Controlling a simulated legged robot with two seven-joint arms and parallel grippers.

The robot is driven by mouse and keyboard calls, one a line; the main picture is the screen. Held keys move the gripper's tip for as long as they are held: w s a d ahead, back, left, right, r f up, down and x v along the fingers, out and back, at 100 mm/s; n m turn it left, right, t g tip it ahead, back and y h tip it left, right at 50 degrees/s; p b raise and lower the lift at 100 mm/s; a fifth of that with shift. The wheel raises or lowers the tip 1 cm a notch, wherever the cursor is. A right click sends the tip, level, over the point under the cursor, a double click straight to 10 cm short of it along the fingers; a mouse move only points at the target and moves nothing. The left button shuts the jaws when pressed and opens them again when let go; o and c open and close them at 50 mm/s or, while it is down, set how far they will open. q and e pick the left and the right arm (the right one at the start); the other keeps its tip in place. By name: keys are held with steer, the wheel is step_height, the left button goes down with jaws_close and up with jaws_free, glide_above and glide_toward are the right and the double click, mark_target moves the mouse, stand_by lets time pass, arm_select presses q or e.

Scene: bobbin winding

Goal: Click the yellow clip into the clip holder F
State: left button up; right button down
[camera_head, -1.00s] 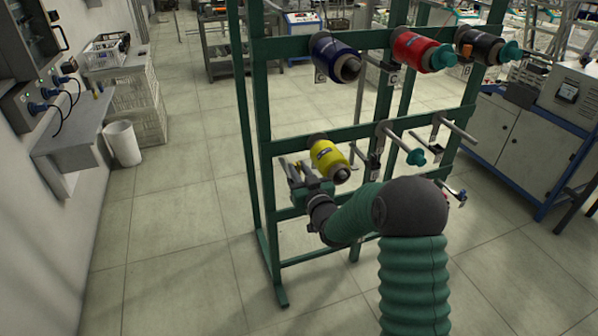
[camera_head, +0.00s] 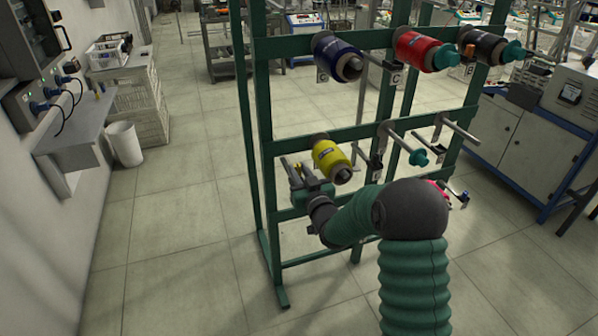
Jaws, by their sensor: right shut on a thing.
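My right gripper (camera_head: 296,174) is at the left post of the green rack (camera_head: 263,150), just left of and below the yellow bobbin (camera_head: 330,160). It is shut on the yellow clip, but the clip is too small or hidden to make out. The fingers point away from me, toward the rack's lower crossbar. The yellow bobbin sits on a peg of the lower row. Clip holder F cannot be told apart, and no letter F is readable. My left gripper is not in view.
Blue (camera_head: 337,57), red (camera_head: 424,50) and black (camera_head: 482,46) bobbins hang on the upper row. Bare pegs (camera_head: 404,143) stick out right of the yellow bobbin. A teal-tipped peg is close to my forearm.

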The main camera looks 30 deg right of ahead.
steer(key=shift+f+b, duration=1.15)
steer(key=shift+f, duration=0.25)
steer(key=shift+r, duration=0.15)
steer(key=c, duration=1.2)
jaws_free()
steer(key=p+v, duration=0.9)
steer(key=v, duration=0.7)
steer(key=shift+s+a, duration=0.1)
steer(key=shift+s, duration=0.3)
